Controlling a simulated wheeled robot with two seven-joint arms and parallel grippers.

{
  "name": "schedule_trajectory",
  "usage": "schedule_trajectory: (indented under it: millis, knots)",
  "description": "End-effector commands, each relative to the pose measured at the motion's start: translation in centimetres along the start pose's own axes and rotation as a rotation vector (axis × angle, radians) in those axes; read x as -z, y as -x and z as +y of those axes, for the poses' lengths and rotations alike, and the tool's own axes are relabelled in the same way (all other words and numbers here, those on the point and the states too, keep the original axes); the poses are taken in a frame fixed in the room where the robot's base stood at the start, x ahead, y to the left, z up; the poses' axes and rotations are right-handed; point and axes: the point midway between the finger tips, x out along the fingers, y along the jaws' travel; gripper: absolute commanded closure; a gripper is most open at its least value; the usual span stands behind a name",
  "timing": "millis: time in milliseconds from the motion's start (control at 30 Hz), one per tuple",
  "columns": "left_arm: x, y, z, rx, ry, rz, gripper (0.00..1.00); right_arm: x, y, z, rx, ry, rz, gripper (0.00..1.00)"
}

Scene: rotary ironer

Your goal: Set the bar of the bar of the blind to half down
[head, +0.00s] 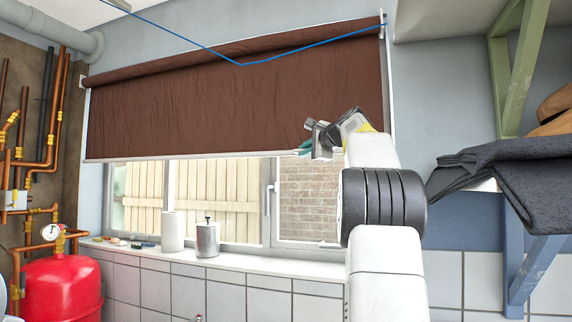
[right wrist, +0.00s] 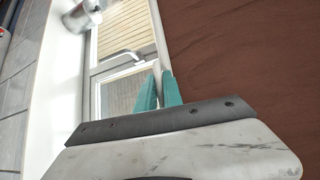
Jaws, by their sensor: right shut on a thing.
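The brown blind (head: 230,95) hangs over the upper part of the window in the head view, and its cloth fills the right of the right wrist view (right wrist: 250,60). Its pale bottom bar (head: 190,155) runs along the lower edge of the cloth, roughly halfway down the window. My right gripper (head: 303,150) is at the bar, right of its middle. In the right wrist view its teal fingers (right wrist: 160,90) are shut on the bar (right wrist: 158,45), one on each side of it. My left gripper is not in view.
A white sill (head: 260,265) below carries a paper roll (head: 173,232) and a metal canister (head: 207,238). A shelf with dark cloths (head: 535,180) stands at right. A red tank (head: 62,290) and copper pipes are at left.

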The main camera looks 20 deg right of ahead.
Motion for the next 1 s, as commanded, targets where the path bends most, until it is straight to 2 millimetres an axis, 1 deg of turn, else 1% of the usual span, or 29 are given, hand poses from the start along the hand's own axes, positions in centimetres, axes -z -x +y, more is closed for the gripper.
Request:
schedule_trajectory:
  millis: [33,200,567,600,667,700,1000]
  knots:
    - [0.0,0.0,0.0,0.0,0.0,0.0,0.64,-0.04,0.14,-0.58,0.006,0.002,0.002,1.0]
    - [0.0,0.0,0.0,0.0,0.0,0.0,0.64,-0.18,0.19,-1.14,0.005,0.0,0.0,1.0]
    - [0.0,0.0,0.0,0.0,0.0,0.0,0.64,-0.23,0.22,-1.27,0.006,0.0,-0.001,1.0]
    - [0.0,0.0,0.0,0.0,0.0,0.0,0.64,-0.24,0.22,-1.26,0.006,0.0,-0.001,0.87]
    - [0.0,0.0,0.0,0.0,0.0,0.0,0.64,-0.23,0.21,-1.24,0.005,0.0,-0.001,0.76]
    - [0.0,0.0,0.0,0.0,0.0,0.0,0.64,-0.23,0.2,-1.22,0.005,0.0,-0.001,0.68]
    - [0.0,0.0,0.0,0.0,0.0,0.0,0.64,-0.18,0.2,-1.12,0.002,0.0,-0.001,0.67]
